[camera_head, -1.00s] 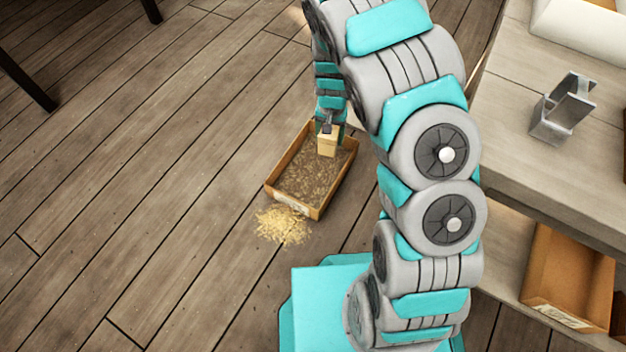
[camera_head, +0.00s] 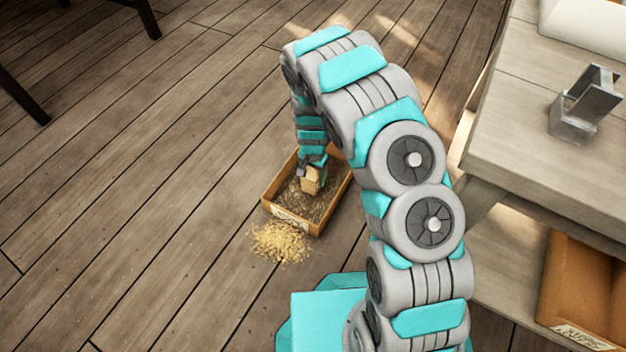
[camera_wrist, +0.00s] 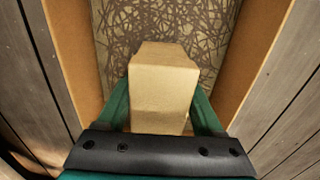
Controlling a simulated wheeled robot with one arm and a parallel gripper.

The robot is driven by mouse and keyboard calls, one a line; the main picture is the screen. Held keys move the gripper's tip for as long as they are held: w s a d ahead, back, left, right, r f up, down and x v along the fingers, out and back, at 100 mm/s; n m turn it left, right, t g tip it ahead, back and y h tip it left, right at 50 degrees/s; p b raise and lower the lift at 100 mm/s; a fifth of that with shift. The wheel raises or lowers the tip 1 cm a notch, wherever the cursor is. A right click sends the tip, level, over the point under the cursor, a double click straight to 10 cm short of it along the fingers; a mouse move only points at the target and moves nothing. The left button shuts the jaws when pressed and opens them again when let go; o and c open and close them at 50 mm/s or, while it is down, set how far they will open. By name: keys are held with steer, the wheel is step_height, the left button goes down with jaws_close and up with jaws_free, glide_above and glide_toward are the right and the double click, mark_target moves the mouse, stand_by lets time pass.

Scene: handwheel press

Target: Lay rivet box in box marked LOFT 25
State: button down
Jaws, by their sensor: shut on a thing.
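The rivet box (camera_head: 311,181) is a small tan block, held by my gripper (camera_head: 313,172). In the wrist view the rivet box (camera_wrist: 162,88) sits between the two green fingers of my gripper (camera_wrist: 163,105), which are shut on it. Below it is an open brown box (camera_head: 285,220) on the floor, with a patterned, fibrous-looking bottom and a pale label on its near end. The label is too small to read. The wrist view shows the side walls of the open box (camera_wrist: 262,55) on both sides of the rivet box. I cannot tell whether the rivet box touches the bottom.
A pile of yellowish shavings (camera_head: 281,242) lies on the floor by the box's near end. A workbench (camera_head: 520,150) on the right bears a grey metal bracket (camera_head: 585,105). Another brown box (camera_head: 580,290) with a label sits on its lower shelf. Floor to the left is clear.

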steer(key=shift+f, duration=0.95)
steer(key=shift+f, duration=0.15)
steer(key=shift+c, duration=0.2)
jaws_free()
step_height(320, 180, up, 12)
steer(key=shift+r+p, duration=0.2)
steer(key=shift+p, duration=0.6)
